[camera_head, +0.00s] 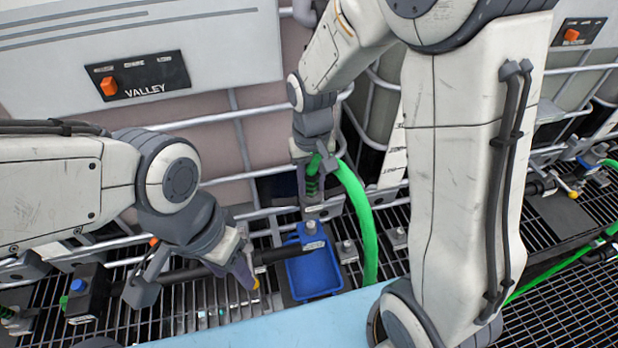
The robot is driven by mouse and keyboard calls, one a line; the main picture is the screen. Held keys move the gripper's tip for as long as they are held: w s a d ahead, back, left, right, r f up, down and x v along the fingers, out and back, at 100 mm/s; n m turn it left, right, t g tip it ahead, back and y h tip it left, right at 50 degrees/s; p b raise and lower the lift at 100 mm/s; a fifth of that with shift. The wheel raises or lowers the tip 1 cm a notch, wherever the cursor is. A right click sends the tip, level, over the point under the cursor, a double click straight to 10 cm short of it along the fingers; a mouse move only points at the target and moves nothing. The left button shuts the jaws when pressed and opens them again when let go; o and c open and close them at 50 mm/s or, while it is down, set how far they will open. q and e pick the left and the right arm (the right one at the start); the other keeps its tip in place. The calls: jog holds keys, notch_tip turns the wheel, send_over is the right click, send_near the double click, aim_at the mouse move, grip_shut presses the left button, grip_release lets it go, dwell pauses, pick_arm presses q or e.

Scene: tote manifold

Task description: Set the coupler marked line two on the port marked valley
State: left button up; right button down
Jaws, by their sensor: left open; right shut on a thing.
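The panel lettered VALLEY (138,77) is on the white tote at upper left, with an orange knob. Below it, a dark horizontal pipe (275,255) runs to a blue fitting (306,238) above a blue tray (314,276). My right gripper (314,186) is shut on the end of a green hose (355,195), above and behind that fitting and apart from it. The coupler on the hose end is mostly hidden by the fingers, and no line marking is readable. My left gripper (243,272) is open beside the pipe, near a yellow-tipped handle (255,283); whether it touches is unclear.
A black box with a blue cap (78,286) sits on the grating at lower left. Another panel with an orange knob (571,35) is at upper right, above a second green hose (560,268). A pale blue surface (260,325) lies in front. My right arm hides the middle.

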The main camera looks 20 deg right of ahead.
aim_at(311, 196)
jog(key=shift+f+b, duration=1.8)
jog(key=shift+f, duration=0.45)
jog(key=shift+f+b, duration=2.3)
jog(key=shift+f, duration=0.95)
jog(key=shift+c, duration=2.4)
grip_release()
notch_tip(311, 196, up, 10)
jog(key=shift+r+b, duration=0.25)
jog(key=shift+b, duration=0.35)
jog(key=shift+s+a, duration=0.1)
